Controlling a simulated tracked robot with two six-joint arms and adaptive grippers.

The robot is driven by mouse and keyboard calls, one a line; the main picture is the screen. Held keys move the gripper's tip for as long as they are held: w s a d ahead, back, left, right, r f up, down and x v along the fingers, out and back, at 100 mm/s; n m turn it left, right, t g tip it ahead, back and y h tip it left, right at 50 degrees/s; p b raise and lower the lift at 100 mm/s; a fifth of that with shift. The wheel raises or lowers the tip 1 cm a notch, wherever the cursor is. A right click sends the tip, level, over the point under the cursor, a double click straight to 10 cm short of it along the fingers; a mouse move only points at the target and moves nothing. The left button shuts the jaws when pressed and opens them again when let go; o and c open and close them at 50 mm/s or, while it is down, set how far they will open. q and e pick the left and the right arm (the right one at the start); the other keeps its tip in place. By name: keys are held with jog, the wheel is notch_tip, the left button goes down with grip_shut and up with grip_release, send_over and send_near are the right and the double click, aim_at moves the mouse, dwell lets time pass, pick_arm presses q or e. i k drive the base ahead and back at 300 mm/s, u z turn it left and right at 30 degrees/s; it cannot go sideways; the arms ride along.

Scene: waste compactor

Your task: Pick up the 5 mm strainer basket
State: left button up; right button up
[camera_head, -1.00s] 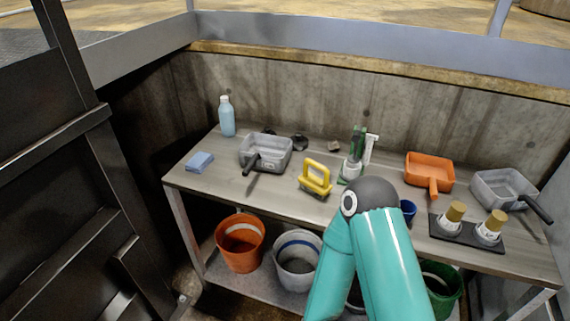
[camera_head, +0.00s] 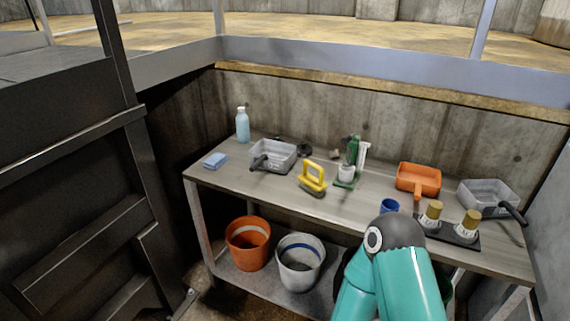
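Two grey strainer baskets with dark handles stand on the metal table: a left grey basket (camera_head: 276,155) and a right grey basket (camera_head: 485,194). An orange basket (camera_head: 417,179) with an orange handle stands between them, nearer the right one. I cannot read any mesh size on them, so I cannot tell which is the 5 mm one. A teal arm of mine with a dark grey joint rises at the lower right, in front of the table. Neither gripper shows in the view.
On the table (camera_head: 240,180) are a blue bottle (camera_head: 242,125), a blue sponge (camera_head: 215,160), a yellow-handled brush (camera_head: 312,178), a green tool in a holder (camera_head: 352,160), a blue cup (camera_head: 389,205) and two gold-capped bottles (camera_head: 433,214). Buckets (camera_head: 247,243) stand on the shelf below.

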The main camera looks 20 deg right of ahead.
aim_at(272, 156)
jog(key=u, duration=0.15)
jog(key=i, duration=0.9)
jog(key=z, duration=0.1)
